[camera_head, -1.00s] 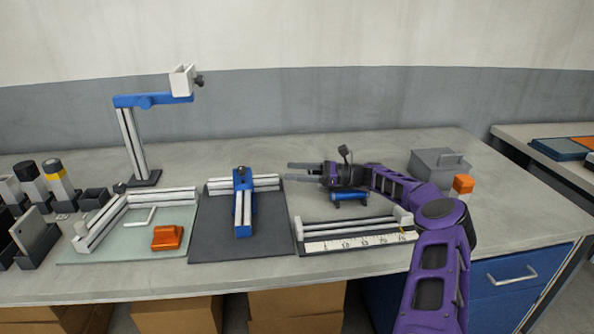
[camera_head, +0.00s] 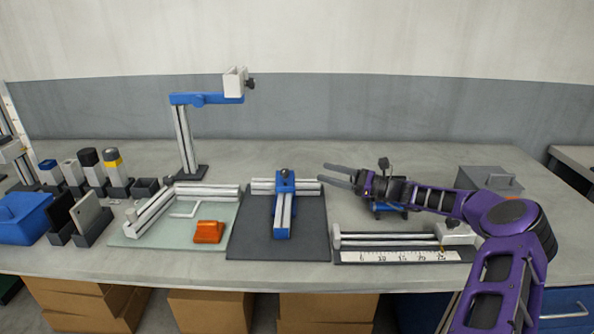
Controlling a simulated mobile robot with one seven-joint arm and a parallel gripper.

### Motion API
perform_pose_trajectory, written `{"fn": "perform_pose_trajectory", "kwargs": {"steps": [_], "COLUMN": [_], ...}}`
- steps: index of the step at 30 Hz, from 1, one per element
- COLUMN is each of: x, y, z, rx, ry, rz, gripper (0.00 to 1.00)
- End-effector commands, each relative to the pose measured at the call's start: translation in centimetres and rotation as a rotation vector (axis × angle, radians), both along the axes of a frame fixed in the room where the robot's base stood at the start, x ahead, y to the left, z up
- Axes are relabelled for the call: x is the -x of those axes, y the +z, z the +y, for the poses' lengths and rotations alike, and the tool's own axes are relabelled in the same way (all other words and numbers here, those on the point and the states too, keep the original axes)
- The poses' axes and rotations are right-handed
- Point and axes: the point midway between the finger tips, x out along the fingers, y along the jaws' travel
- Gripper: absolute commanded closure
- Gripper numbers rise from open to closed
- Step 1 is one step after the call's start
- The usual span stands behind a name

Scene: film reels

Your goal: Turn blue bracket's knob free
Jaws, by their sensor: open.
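A blue bracket (camera_head: 285,181) sits on a pale rail that lies on a dark mat (camera_head: 258,245), in the middle of the bench. A small dark knob (camera_head: 284,173) shows at the bracket's top. A blue part (camera_head: 390,208) shows partly under my wrist.
A rail with a ruler (camera_head: 400,256) lies below my forearm. A grey lidded box (camera_head: 490,180) stands behind my arm. An orange block (camera_head: 208,232) lies on a pale green mat (camera_head: 150,240). Several canisters and a blue bin (camera_head: 25,217) are at the left.

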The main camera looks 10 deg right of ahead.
Motion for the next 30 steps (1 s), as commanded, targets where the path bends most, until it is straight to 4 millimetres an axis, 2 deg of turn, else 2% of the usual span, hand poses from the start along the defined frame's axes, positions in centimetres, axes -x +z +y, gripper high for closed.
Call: {"fn": "perform_pose_trajectory", "kwargs": {"steps": [1,4,11,15,20,30], "x": [0.7,1.6,3.8,4.0,2.6,-3.0], "y": [0.5,0.1,-2.4,-3.0,-3.2,-3.1], "z": [0.7,1.2,0.7,0.6,1.9,6.6], "rx": [-0.004,-0.006,0.032,0.043,0.042,0.042], "ry": [-0.033,-0.123,-0.286,-0.316,-0.316,-0.314], "rz": [0.004,0.019,0.092,0.107,0.107,0.106], "gripper": [0.33,0.33,0.33,0.33,0.33,0.33]}}
